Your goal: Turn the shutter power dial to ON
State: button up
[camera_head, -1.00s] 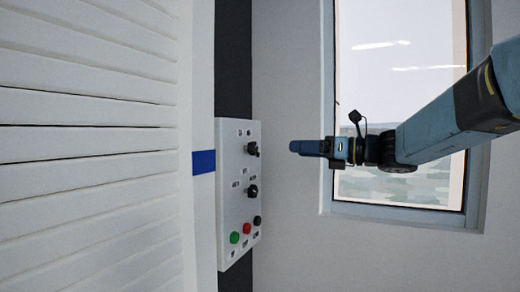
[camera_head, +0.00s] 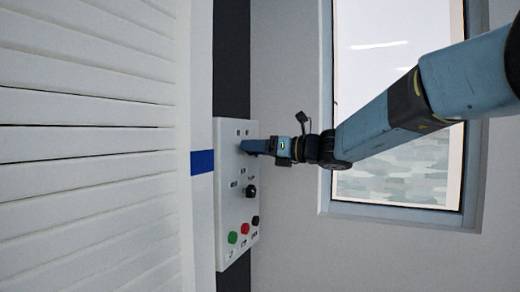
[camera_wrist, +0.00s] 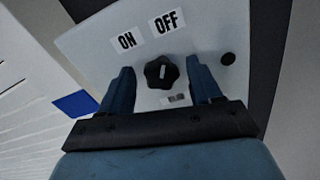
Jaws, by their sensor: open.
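The white control panel (camera_head: 225,215) is mounted on the dark strip beside the shutter. In the wrist view, a black dial (camera_wrist: 162,72) sits on the panel (camera_wrist: 90,45) below an ON label (camera_wrist: 126,41) and an OFF label (camera_wrist: 167,22). The dial's light pointer mark looks roughly upright, pointing nearer OFF than ON. My gripper (camera_wrist: 160,85) is open, with one finger on each side of the dial and gaps between. In the head view, my gripper (camera_head: 246,146) covers the panel's upper dial. I cannot tell whether the fingers touch the panel.
A lower black dial (camera_head: 251,191) and green (camera_head: 232,237), red (camera_head: 245,228) and black (camera_head: 255,220) buttons are below. A slatted white shutter (camera_head: 90,150) stands left. A window (camera_head: 400,120) is behind my arm.

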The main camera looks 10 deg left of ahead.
jog(key=c, duration=1)
jog(key=shift+d, duration=0.25)
jog(key=shift+c, duration=0.2)
jog(key=shift+s+a+n, duration=0.1)
jog(key=shift+a+n, duration=0.05)
jog(key=shift+n, duration=1.85)
jog(key=shift+s+a+n, duration=0.1)
jog(key=shift+a+n, duration=0.05)
jog(key=shift+n, duration=1.85)
jog(key=shift+s+a+n, duration=0.1)
jog(key=shift+a+n, duration=0.05)
jog(key=shift+n, duration=1.85)
